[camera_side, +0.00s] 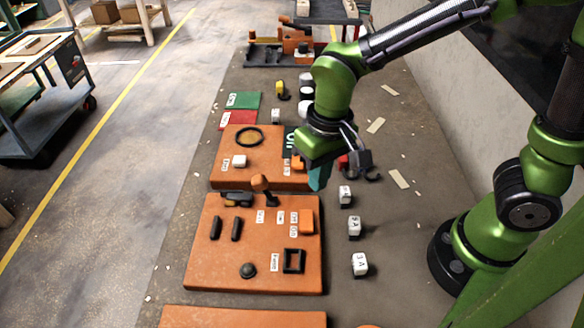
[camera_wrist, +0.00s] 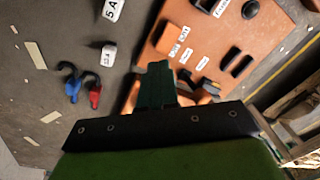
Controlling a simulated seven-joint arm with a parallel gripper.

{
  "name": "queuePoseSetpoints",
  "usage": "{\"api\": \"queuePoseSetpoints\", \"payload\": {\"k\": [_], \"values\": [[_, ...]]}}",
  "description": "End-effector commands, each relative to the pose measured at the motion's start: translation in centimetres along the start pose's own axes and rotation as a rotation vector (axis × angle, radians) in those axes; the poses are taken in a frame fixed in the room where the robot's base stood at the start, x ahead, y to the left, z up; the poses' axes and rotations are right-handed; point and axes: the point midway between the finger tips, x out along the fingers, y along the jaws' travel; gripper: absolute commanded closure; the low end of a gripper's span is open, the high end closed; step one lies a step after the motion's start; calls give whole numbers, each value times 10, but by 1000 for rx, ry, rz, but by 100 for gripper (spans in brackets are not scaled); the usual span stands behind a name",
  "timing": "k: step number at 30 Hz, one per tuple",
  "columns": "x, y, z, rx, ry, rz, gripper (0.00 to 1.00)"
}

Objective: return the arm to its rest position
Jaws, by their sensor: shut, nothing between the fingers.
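My gripper (camera_side: 318,176) is at the end of the green arm. In the side view it hangs above the right edge of the middle orange board (camera_side: 218,172). In the wrist view its fingers (camera_wrist: 157,88) are together, with nothing seen between them. The board surface directly beneath the fingers is partly hidden by the gripper.
A nearer orange board (camera_side: 205,270) carries black parts and a square frame (camera_side: 293,261). White labelled blocks (camera_side: 354,227) stand to its right. Red and blue hooks (camera_wrist: 94,92) lie beside the boards. The table strip at right is mostly clear.

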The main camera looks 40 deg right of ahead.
Motion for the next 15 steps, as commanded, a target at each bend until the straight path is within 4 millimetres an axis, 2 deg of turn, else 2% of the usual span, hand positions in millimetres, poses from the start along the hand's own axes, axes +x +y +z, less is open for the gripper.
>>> {"api": "queuePoseSetpoints", "payload": {"k": [1, 9, 15], "values": [[-13, 10, 0, 3, 33, -33, 100], [-76, 66, 10, 45, 271, -186, 100], [-109, 100, 21, 126, 453, -241, 100]]}}
